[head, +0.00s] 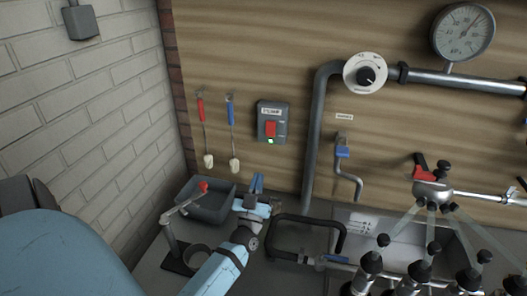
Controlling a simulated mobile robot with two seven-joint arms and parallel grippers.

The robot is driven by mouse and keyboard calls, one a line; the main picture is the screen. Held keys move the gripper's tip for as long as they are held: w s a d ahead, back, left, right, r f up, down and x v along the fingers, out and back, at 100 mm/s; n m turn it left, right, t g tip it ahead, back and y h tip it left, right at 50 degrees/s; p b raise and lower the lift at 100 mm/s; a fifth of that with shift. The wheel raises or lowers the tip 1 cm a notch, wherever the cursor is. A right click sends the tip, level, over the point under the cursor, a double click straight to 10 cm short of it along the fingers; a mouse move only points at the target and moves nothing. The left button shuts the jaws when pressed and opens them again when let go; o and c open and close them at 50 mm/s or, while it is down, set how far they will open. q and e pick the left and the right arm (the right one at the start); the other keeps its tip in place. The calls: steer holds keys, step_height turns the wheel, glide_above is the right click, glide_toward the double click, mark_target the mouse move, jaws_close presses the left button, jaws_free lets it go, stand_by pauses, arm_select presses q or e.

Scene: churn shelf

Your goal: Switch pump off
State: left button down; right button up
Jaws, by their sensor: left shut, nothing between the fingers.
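The pump switch is a grey box (272,112) with a small label on the wooden wall, left of centre. It has a red rocker (271,129) and a lit green lamp (270,141) below it. My right gripper does not show.
Two brushes, red-handled (201,110) and blue-handled (230,110), hang left of the switch. A grey tray (215,211) and a red-knobbed crank (202,187) stand left of my gripper. Right are a dark pipe (314,140), a dial (365,76) and a sink (365,220).

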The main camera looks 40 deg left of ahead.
mark_target(271, 133)
arm_select(q)
steer(key=p+x, duration=0.1)
steer(key=x, duration=0.3)
steer(key=f+p+x, duration=0.1)
steer(key=x, duration=0.2)
steer(key=w+x, duration=0.1)
steer(key=x, duration=0.3)
steer(key=shift+w+a+f+p, duration=0.1)
steer(key=shift+w+a+p, duration=0.1)
steer(key=shift+a+p, duration=0.2)
steer(key=shift+w+a+f, duration=0.15)
steer(key=shift+w+a, duration=0.1)
steer(key=shift+w, duration=0.15)
